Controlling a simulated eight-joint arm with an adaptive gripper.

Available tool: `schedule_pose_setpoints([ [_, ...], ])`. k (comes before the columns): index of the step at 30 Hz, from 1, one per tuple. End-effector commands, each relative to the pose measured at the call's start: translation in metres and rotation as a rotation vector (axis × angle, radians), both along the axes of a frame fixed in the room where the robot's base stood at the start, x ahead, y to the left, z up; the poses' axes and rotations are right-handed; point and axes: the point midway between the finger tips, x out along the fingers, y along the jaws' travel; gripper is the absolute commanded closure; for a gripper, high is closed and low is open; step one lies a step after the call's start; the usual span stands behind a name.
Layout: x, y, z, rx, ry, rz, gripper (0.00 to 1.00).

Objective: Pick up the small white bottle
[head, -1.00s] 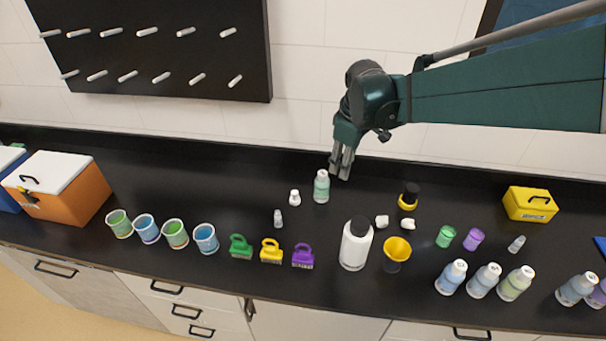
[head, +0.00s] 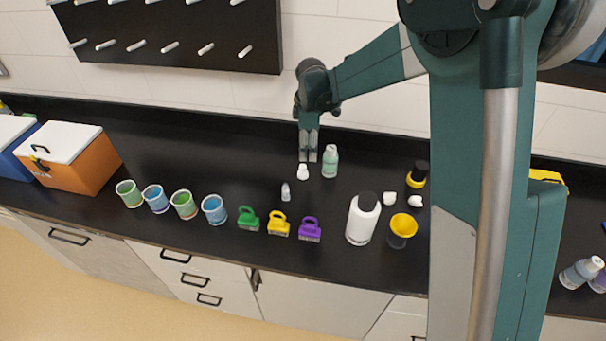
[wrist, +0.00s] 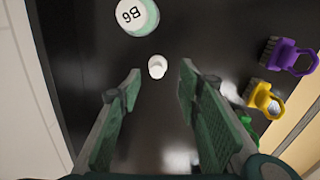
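The small white bottle (head: 303,174) stands upright on the black counter, just left of a pale green bottle. My gripper (head: 308,158) points down over it from behind, with its fingertips close above the bottle's top in the head view. In the wrist view my gripper (wrist: 160,72) is open, and the small white bottle (wrist: 157,67) shows from above between the fingertips, with a gap on both sides. Nothing is held. I cannot tell the exact height of the fingertips above it.
A small grey vial (head: 286,192) is in front. The counter behind is clear.

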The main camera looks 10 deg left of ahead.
Motion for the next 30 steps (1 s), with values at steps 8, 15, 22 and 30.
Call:
schedule_pose_setpoints([
  [8,0.006,0.023,-0.028,-0.013,0.025,0.079,0.65],
  [15,0.006,0.024,-0.03,-0.015,0.028,0.087,0.65],
  [22,0.006,0.024,-0.032,-0.015,0.027,0.086,0.65],
  [30,0.006,0.024,-0.051,-0.014,0.027,0.086,0.65],
])
